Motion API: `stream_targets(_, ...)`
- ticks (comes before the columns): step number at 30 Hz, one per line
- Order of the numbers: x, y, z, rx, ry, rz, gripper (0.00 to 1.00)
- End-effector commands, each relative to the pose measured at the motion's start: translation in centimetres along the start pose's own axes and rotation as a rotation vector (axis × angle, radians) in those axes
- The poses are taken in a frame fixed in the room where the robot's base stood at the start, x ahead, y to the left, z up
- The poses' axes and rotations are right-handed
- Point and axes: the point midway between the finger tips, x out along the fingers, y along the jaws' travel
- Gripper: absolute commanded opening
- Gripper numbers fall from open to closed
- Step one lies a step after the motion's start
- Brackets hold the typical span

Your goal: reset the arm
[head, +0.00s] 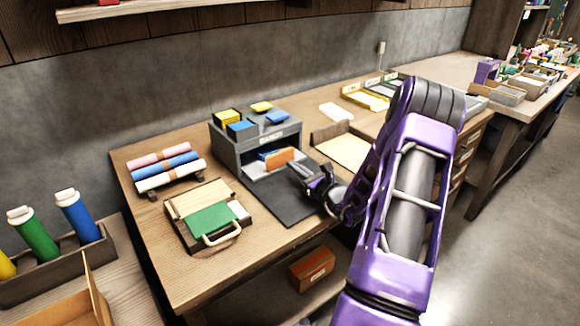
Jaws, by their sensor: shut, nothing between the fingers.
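My arm, purple and grey, reaches up from the bottom right of the head view, bends at a high elbow and comes down to the left. My gripper (303,175) is shut and empty. It is over the dark mat, in front of the open lower part of a grey box (228,150). An orange block (280,159) and a blue piece (268,154) are inside that opening. I cannot tell whether the gripper touches anything.
Yellow and blue blocks sit on the box top. A dark mat (285,204) lies before it. Left are rolled tubes (165,162) and a green case (213,219) with a handle. A shallow tray (343,150) stands right. A cardboard box (312,268) is below the tabletop.

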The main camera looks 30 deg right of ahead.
Motion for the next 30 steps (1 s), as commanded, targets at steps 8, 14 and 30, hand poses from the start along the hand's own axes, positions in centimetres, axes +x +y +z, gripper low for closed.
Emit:
stream_targets(8,-6.6,-0.2,0.0,0.001,0.004,-0.004,0.00)
stream_targets(14,-9.3,-0.1,-0.1,0.001,0.004,-0.002,0.00)
stream_targets(30,-7.9,3.1,-0.4,-0.143,0.105,0.189,0.00)
